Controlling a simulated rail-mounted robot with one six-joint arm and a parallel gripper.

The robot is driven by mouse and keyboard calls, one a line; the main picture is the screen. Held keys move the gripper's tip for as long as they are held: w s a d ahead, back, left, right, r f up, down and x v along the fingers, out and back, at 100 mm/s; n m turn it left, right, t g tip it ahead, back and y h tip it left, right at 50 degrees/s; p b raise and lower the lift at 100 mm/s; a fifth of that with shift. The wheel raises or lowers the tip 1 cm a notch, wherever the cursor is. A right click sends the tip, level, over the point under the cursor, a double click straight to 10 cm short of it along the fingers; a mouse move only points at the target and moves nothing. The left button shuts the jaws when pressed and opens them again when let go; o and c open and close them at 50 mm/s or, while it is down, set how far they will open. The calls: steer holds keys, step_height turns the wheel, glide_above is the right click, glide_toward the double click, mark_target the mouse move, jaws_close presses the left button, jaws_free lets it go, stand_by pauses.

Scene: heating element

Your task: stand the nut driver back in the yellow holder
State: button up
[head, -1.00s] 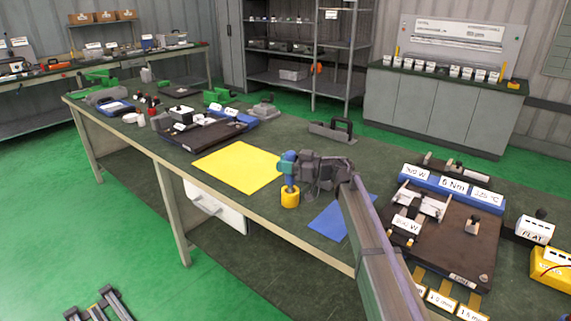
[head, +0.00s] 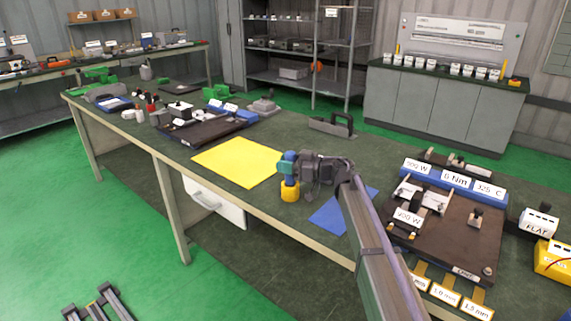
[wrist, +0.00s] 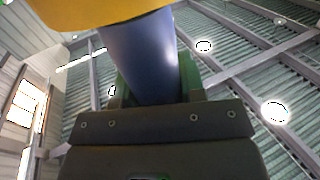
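My gripper (head: 291,169) comes from the right and is shut around the driver. In the wrist view, a thick blue shaft of the nut driver (wrist: 140,58) runs between green finger parts above my dark gripper body. A yellow surface fills the top edge there; I cannot tell what it belongs to.
A yellow sheet (head: 237,162) lies left of the holder and a blue sheet (head: 335,214) lies to the right. A dark fixture board (head: 455,240) with labelled blocks is farther right.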

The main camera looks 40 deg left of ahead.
steer(key=o, duration=0.5)
steer(key=v, duration=1.1)
steer(key=shift+s, duration=0.1)
